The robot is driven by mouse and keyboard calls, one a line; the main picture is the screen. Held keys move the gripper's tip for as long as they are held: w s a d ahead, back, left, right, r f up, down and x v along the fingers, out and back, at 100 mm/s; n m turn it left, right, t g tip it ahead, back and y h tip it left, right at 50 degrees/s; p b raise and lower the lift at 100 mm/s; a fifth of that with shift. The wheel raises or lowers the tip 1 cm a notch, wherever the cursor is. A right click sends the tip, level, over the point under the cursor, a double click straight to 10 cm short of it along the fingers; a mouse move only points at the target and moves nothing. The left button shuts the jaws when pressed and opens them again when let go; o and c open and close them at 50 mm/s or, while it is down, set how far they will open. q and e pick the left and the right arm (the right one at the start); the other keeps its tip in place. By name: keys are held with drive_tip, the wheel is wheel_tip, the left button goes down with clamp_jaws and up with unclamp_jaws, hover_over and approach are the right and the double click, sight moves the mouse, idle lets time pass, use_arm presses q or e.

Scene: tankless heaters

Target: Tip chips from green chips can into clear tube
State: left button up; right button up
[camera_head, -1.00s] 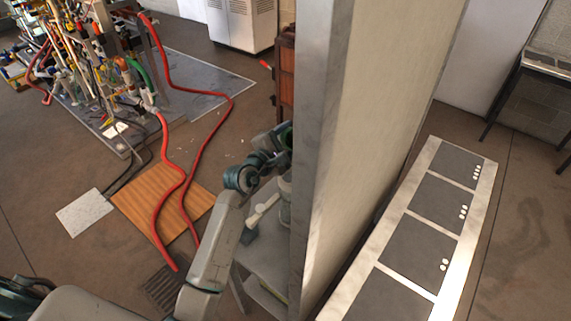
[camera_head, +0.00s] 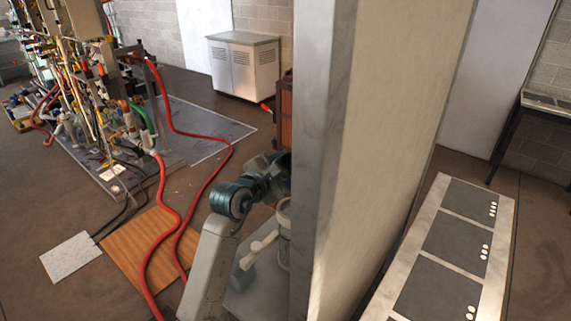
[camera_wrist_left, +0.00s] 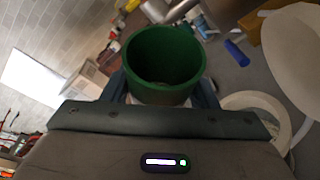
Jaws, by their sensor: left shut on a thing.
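In the left wrist view the green chips can (camera_wrist_left: 165,60) shows its open mouth toward the camera. My left gripper (camera_wrist_left: 162,92) is shut on it, one finger at each side. The inside is dim and I cannot make out chips. A pale, see-through curved rim (camera_wrist_left: 262,103) lies right of the can, apart from it; it may be the clear tube. In the head view a greyish cylinder (camera_head: 284,228) stands by my left arm, partly hidden by the tall panel. The panel also hides my left gripper and the can there. My right gripper is not in view.
The tall pale panel (camera_head: 375,130) stands close to my left arm and blocks the middle of the head view. A low table (camera_head: 255,290) is under the arm. Red hoses (camera_head: 160,220) run over the floor at left. A counter with dark plates (camera_head: 455,250) is at right.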

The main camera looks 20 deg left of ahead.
use_arm(q)
drive_tip(key=n+g+p, duration=0.1)
drive_tip(key=p, duration=0.2)
drive_tip(key=n+g+p, duration=0.1)
drive_tip(key=n+p, duration=0.1)
drive_tip(key=p, duration=0.2)
drive_tip(key=s+d+r+n+g+h+p, duration=0.1)
drive_tip(key=n+p, duration=0.1)
drive_tip(key=p, duration=0.2)
drive_tip(key=shift+s+d, duration=0.1)
drive_tip(key=shift+s+d+f+n+g+h+p, duration=0.2)
drive_tip(key=shift+n+g+h+p, duration=0.25)
drive_tip(key=shift+g+p, duration=0.4)
drive_tip(key=shift+f, duration=0.15)
